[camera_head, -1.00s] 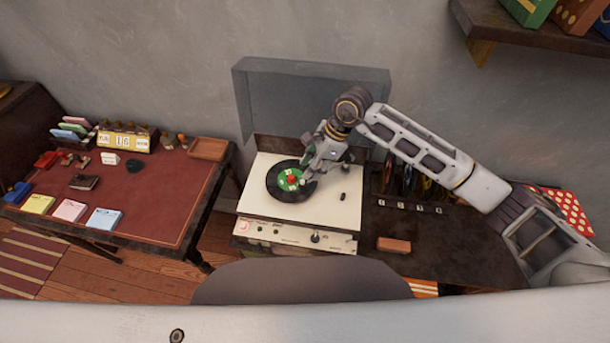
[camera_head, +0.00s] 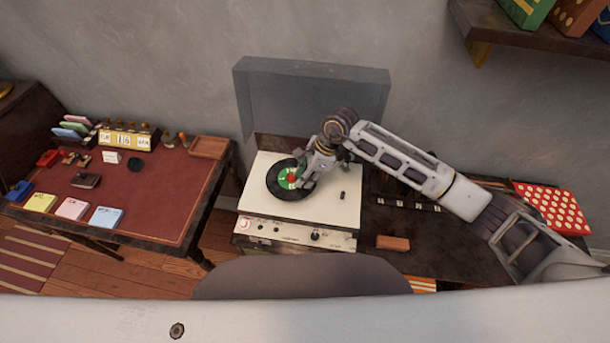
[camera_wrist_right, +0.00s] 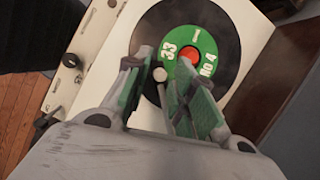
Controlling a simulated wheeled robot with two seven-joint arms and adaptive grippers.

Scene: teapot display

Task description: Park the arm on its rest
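The record player (camera_head: 262,205) has a pale deck with a black record (camera_head: 279,191) on it, green-labelled and red at the centre. The record (camera_wrist_right: 224,22) fills the top of the right wrist view. My right gripper (camera_head: 303,184) is low over the record's right part. In the right wrist view the gripper (camera_wrist_right: 160,88) has its two fingers apart over the label's edge. A small pale round piece (camera_wrist_right: 160,74) shows between them, and I cannot tell whether they touch it. The tonearm and its rest are not clearly visible. My left gripper is not in view.
A clear raised lid (camera_head: 310,95) stands behind the deck. A small knob (camera_head: 342,195) is on the deck's right. A brown block (camera_head: 393,243) lies on the dark table to the right. A red-topped desk (camera_head: 150,200) with cards stands at left.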

